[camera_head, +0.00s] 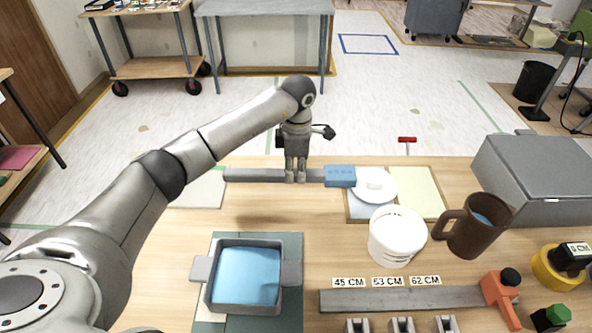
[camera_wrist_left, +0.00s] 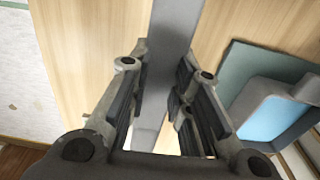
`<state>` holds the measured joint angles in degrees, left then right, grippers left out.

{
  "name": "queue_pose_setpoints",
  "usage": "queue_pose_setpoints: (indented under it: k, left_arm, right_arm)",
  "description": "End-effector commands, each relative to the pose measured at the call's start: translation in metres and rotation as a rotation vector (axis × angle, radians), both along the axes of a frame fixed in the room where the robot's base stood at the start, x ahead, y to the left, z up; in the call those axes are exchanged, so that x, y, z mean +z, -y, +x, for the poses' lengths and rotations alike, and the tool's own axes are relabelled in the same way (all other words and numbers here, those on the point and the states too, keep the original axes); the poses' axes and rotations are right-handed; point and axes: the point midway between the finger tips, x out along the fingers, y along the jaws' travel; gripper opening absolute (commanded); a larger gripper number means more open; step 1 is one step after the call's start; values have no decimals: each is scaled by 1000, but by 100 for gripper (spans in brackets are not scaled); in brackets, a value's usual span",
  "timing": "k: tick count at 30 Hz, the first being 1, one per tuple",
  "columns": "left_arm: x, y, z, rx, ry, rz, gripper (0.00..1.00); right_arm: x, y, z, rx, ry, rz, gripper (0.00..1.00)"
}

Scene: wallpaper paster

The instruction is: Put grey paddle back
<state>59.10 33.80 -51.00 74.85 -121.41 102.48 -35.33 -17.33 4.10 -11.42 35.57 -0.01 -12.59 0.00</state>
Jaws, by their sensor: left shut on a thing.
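The grey paddle (camera_head: 260,175) is a long flat grey bar near the far edge of the wooden table, lying left to right. A blue block (camera_head: 340,176) is at its right end; I cannot tell whether they are joined. My left gripper (camera_head: 295,177) reaches down from above and is shut on the bar, right of its middle. In the left wrist view the grey paddle (camera_wrist_left: 176,30) runs between the two fingers of my left gripper (camera_wrist_left: 162,75). I cannot tell whether the paddle touches the table. My right gripper is not in view.
A grey tray of blue liquid (camera_head: 246,277) stands on a dark mat, front left. A white bucket (camera_head: 397,240), a brown jug (camera_head: 474,228) and a grey box (camera_head: 540,180) stand at the right. A grey ruler bar (camera_head: 400,299) lies in front. Bare wood separates tray and bucket.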

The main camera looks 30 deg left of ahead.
Motion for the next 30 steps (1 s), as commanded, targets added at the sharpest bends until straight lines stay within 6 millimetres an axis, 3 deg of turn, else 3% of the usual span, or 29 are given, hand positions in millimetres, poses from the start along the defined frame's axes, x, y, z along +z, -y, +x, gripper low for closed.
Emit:
queue_pose_setpoints:
  k: [8,30]
  left_arm:
    - [0,-1,0,1,2,2,0]
    - [-74,0,0,1,1,0,0]
  right_arm:
    - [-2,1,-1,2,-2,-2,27]
    - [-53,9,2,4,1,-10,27]
